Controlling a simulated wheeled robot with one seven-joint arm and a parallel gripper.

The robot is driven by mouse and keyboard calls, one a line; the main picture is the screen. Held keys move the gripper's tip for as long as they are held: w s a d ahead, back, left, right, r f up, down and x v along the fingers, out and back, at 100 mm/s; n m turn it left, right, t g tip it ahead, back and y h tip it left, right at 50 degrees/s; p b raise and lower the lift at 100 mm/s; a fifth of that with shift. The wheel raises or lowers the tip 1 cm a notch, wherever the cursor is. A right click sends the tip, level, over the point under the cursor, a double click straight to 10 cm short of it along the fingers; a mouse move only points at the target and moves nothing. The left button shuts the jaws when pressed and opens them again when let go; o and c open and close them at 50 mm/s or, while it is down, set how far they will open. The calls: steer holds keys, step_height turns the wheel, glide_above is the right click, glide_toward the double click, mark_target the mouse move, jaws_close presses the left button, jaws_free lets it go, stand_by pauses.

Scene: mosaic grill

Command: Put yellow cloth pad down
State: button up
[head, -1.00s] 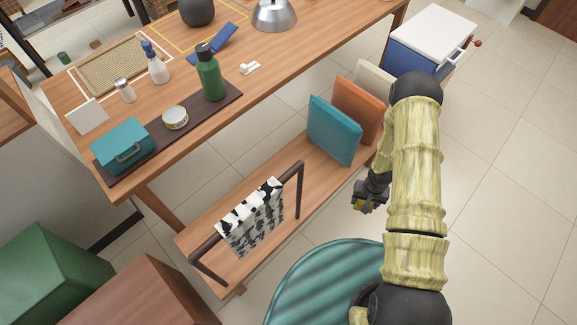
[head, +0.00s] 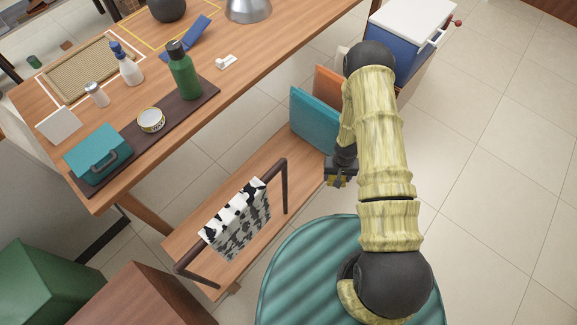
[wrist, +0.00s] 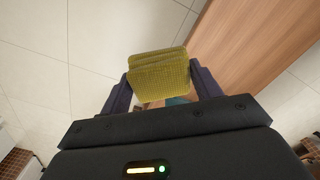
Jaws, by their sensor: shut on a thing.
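In the wrist view my gripper (wrist: 161,90) is shut on the yellow cloth pad (wrist: 158,75), which is folded in layers between the two fingers. In the head view my gripper (head: 338,172) hangs low beside the right end of the wooden lower shelf (head: 275,170), near the teal board. Only a small bit of yellow shows at the gripper there, and my arm covers part of that area. In the wrist view a wooden surface (wrist: 255,40) lies beyond the pad on the right, and pale floor tiles lie on the left.
On the lower shelf stand a teal board (head: 314,122), an orange board (head: 329,88) and a rack with a black-and-white cloth (head: 236,219). The worktop above holds a green bottle (head: 184,75) and a teal box (head: 98,154). The shelf's middle is bare.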

step_height(320, 180, down, 3)
steer(key=w+m+b, duration=0.1)
steer(key=w+b, duration=0.2)
steer(key=b, duration=0.2)
steer(key=m+b, duration=0.6)
steer(key=b, duration=1.3)
glide_above(295, 178)
step_height(295, 178, down, 3)
steer(key=shift+w, duration=0.1)
steer(key=shift+f+b, duration=0.8)
steer(key=shift+f, duration=2.35)
steer(key=shift+f, duration=0.1)
steer(key=shift+f+b, duration=0.45)
steer(key=shift+f, duration=1.3)
steer(key=shift+f, duration=0.15)
